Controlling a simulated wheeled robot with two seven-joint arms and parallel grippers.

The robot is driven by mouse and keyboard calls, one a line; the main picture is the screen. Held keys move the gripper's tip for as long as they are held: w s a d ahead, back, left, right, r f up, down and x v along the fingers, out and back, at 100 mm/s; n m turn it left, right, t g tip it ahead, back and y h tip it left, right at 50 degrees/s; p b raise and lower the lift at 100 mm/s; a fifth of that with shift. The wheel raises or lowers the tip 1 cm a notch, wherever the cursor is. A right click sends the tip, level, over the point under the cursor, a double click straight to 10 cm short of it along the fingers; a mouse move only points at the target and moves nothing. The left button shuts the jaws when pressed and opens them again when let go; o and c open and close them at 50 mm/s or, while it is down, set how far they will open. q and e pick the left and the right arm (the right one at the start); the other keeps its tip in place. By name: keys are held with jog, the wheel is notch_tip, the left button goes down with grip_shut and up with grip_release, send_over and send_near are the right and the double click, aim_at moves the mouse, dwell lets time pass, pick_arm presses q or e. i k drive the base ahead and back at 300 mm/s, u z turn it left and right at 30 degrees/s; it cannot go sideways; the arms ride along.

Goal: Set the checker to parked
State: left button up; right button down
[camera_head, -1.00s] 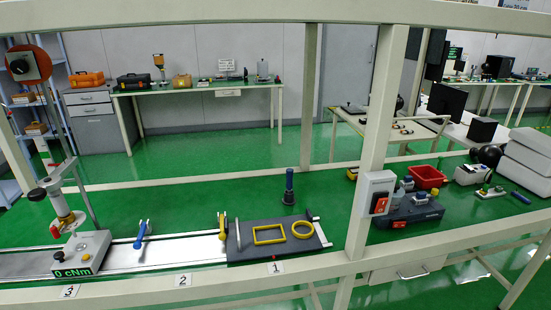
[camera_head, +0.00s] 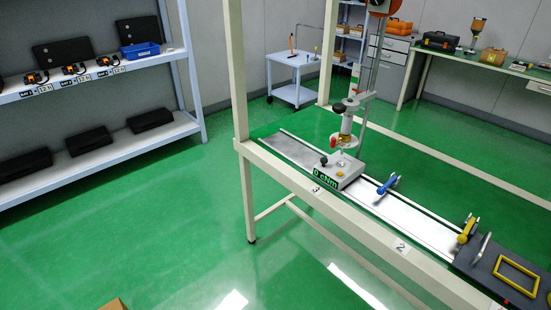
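The checker (camera_head: 341,170) is a light box with a green "0 cNm" display on its front. It sits on the metal rail (camera_head: 290,149) of the bench, near the label 3 (camera_head: 316,190). A dark knob stands on its left side. A vertical tool with a red part (camera_head: 340,139) stands over it; I cannot tell whether they touch. A blue lever (camera_head: 387,184) and a yellow lever (camera_head: 467,229) stand along the rail to the right. Neither of my grippers is in view.
A dark plate with a yellow frame (camera_head: 517,277) lies at the bench's right end. A bench post (camera_head: 239,92) rises at the rail's left end. Shelves with cases (camera_head: 80,147) stand at left, a white cart (camera_head: 297,74) behind. The green floor in front is mostly clear.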

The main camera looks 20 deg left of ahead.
aim_at(326, 170)
jog(key=u, duration=0.2)
jog(key=k, duration=0.2)
jog(key=z, duration=0.9)
jog(key=i, duration=1.3)
jog(key=u, duration=0.55)
